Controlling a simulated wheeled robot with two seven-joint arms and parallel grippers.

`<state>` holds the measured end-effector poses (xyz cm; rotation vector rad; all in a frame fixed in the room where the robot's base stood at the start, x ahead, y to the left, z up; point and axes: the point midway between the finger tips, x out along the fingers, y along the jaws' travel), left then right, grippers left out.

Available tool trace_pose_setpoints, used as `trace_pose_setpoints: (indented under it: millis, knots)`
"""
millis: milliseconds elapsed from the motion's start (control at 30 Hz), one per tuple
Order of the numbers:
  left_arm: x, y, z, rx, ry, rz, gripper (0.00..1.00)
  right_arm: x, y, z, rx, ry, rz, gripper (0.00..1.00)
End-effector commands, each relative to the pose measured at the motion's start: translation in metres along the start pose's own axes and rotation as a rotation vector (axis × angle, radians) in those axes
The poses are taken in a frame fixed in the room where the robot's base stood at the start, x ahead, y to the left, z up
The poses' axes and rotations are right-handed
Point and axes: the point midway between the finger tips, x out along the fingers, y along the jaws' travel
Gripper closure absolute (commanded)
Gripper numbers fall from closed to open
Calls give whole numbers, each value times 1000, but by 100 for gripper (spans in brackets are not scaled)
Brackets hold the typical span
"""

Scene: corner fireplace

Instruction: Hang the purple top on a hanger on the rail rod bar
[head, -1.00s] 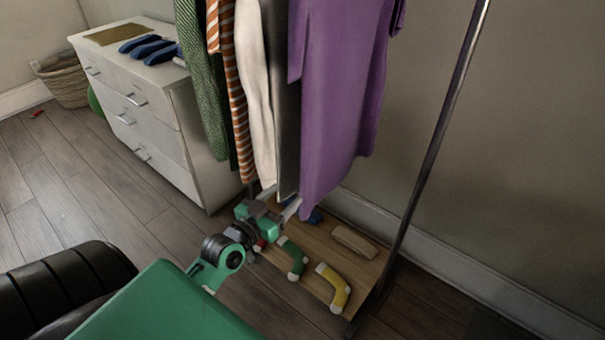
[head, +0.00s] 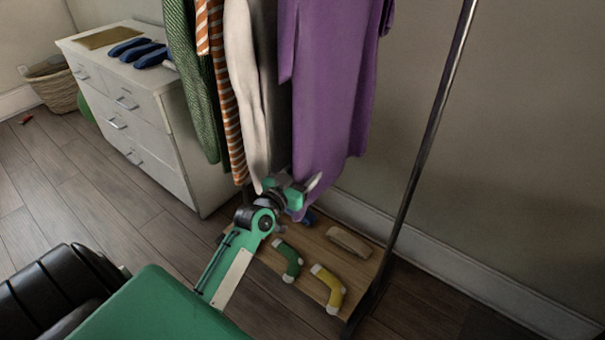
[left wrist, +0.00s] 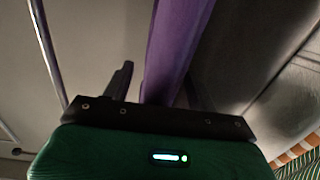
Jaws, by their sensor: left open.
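The purple top (head: 325,90) hangs in the head view at the right end of a row of clothes, its upper part cut off by the frame. My left gripper (head: 298,184) is open at its lower hem, low down. In the left wrist view a strip of purple cloth (left wrist: 175,45) runs between the fingers of the left gripper (left wrist: 160,75); I cannot tell whether they touch it. The rail's metal upright (head: 430,150) stands to the right. The hanger and the top bar are out of view in the head view. My right gripper is not in view.
A cream garment (head: 243,75), a striped one (head: 217,90) and a green one (head: 190,70) hang left of the purple top. Green (head: 287,262) and yellow (head: 329,290) socks lie on the wooden base shelf (head: 305,270). A white dresser (head: 150,125) stands left.

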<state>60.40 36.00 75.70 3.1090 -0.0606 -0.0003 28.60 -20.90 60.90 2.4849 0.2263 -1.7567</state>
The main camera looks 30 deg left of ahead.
Motion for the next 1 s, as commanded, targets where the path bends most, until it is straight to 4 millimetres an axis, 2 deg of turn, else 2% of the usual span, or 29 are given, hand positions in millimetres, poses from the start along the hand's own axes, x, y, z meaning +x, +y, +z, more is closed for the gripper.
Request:
trace_pose_setpoints:
  millis: [233,500,667,1000]
  knots:
    - [0,0,0,0,0,0,42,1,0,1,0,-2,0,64]
    - [0,0,0,0,0,0,95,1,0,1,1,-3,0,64]
    - [0,0,-3,0,2,0,96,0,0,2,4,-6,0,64]
    - [-7,0,-22,1,1,1,96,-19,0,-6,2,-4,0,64]
